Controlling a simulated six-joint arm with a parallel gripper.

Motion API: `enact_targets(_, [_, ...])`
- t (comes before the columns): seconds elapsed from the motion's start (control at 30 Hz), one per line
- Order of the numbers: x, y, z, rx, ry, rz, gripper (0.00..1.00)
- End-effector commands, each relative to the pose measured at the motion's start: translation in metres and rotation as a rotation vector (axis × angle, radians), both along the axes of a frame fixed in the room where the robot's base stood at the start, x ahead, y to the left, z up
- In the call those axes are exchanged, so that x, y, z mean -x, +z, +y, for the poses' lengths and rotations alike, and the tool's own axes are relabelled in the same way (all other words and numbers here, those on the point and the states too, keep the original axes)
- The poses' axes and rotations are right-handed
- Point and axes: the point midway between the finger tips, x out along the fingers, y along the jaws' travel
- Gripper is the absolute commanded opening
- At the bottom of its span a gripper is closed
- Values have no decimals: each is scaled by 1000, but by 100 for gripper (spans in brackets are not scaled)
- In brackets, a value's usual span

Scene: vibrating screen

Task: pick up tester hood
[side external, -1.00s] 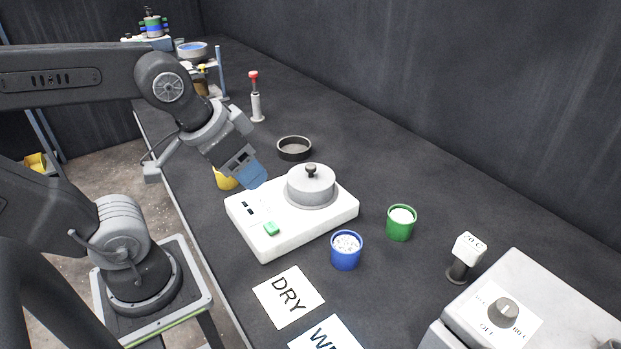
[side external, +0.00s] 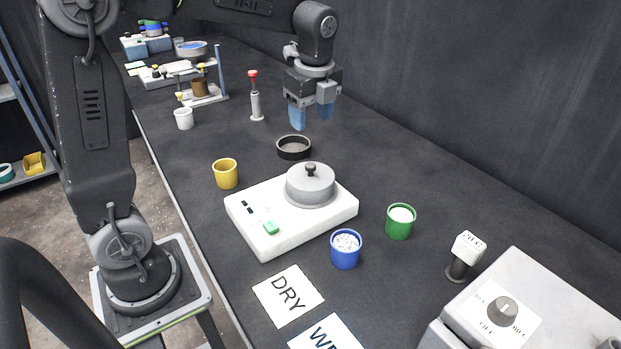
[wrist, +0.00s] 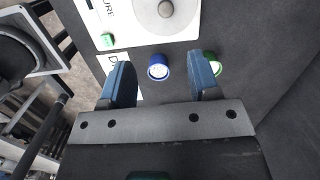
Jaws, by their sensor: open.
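The tester hood (side external: 311,184) appears to be the grey round cover with a dark knob on top. It sits on the white tester (side external: 250,242), which has a green button at its front. In the wrist view the hood (wrist: 150,22) is cut off by the top edge. My gripper (side external: 311,122) has blue fingers pointing down and is open and empty. It hangs above the bench, beyond the tester and apart from the hood. Its two spread fingers also show in the wrist view (wrist: 159,60).
A dark ring (side external: 294,155) lies between the tester and my gripper. A yellow cup (side external: 226,174), blue cup (side external: 345,258) and green cup (side external: 400,229) stand around the tester. A red-topped stand (side external: 255,100) is left of my gripper. The wall runs behind.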

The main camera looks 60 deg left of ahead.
Motion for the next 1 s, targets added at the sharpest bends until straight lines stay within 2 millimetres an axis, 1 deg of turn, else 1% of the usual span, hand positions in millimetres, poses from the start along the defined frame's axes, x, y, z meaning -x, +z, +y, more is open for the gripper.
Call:
enact_targets(0.03, [-4,-3,3,-2,-30,15,56])
enact_targets(0.17, [-7,-12,6,-3,-64,31,56])
enact_targets(0.5, [-7,-73,13,-3,-63,31,56])
enact_targets(0.6, [-7,-84,14,-3,-63,29,56])
enact_targets(0.77, [-7,-93,15,-3,-63,28,56])
enact_targets(0.87, [-9,-105,16,-3,-63,29,56])
enact_targets(1.0, [-12,-127,18,-2,-62,30,56])
